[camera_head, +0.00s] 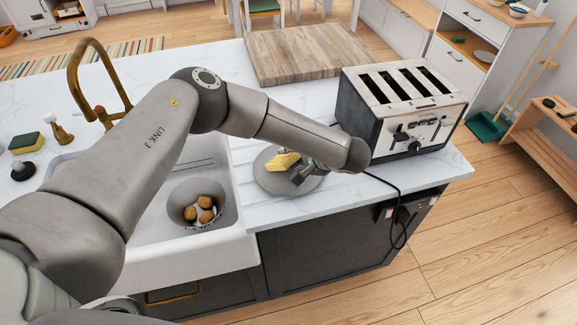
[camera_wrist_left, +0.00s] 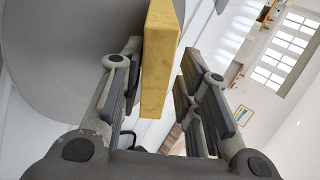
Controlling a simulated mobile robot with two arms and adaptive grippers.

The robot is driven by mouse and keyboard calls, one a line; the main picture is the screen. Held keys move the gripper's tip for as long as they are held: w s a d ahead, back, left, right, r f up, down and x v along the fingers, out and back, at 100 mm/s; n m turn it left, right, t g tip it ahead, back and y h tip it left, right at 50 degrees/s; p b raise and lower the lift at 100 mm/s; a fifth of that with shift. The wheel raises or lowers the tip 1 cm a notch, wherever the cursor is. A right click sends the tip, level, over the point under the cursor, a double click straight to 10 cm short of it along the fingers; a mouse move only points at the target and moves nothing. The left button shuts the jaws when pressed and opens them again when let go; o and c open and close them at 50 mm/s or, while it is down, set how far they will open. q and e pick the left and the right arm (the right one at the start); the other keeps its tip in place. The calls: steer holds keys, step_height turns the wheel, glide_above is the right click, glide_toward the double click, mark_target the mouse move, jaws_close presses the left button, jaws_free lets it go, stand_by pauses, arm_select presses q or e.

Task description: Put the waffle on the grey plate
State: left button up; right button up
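The yellow waffle (camera_head: 283,161) is at the round grey plate (camera_head: 271,184) on the counter, right of the sink. In the left wrist view the waffle (camera_wrist_left: 160,60) shows as a thick slab between the two fingers, with the grey plate (camera_wrist_left: 70,40) behind it on the left. My left gripper (camera_head: 301,172) is over the plate, partly hidden by its own arm. In the wrist view its fingers (camera_wrist_left: 158,85) stand either side of the waffle, with narrow gaps beside it. Whether the waffle fully rests on the plate is unclear. My right gripper is not in view.
A toaster (camera_head: 401,104) stands right of the plate, its cable (camera_head: 398,200) hanging over the counter's front edge. A wooden board (camera_head: 308,54) lies behind. The sink (camera_head: 225,243) at left holds a bowl (camera_head: 183,218) with several brown round items.

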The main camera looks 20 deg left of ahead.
arm_select(q)
steer(key=shift+s+d+r, duration=0.1)
steer(key=shift+d+r, duration=0.1)
steer(key=shift+r, duration=0.05)
steer(key=p+v, duration=0.3)
steer(key=v, duration=0.4)
steer(key=shift+d, duration=0.2)
steer(key=shift+s+r, duration=0.1)
step_height(320, 180, up, 8)
steer(key=s+d+p, duration=0.1)
steer(key=d+p, duration=0.1)
steer(key=p, duration=0.2)
steer(key=shift+s, duration=0.1)
